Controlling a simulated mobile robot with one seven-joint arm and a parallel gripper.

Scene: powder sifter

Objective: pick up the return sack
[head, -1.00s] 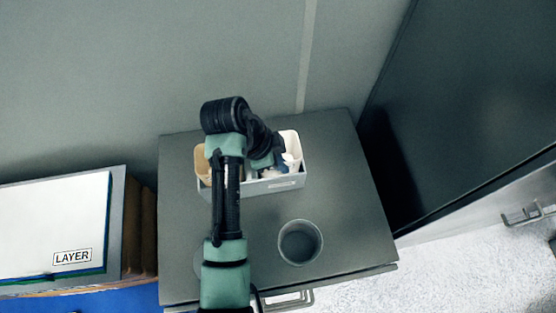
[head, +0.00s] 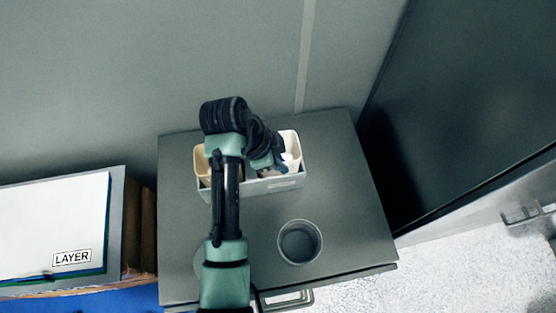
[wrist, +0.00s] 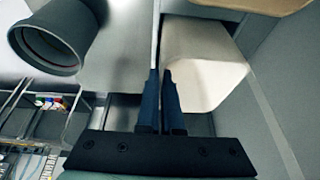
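A pale cream sack-like thing (wrist: 200,62) lies in a grey bin in the wrist view, just right of my fingertips. A white piece (head: 291,150) shows at the bin's right end in the head view and may be the same thing. My gripper (wrist: 161,76) points down at the bin, its two dark fingers close together beside the thin bin wall and the cream thing's edge. A narrow gap shows between them; I cannot tell whether they pinch anything. In the head view my arm hides the middle of the bin.
The grey bin (head: 284,183) stands on a dark grey cabinet top (head: 345,190). A tan piece (head: 201,165) is at its left end. A round grey cup (head: 300,242) stands in front. A white panel marked LAYER (head: 55,220) is at left. The cabinet top's right side is clear.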

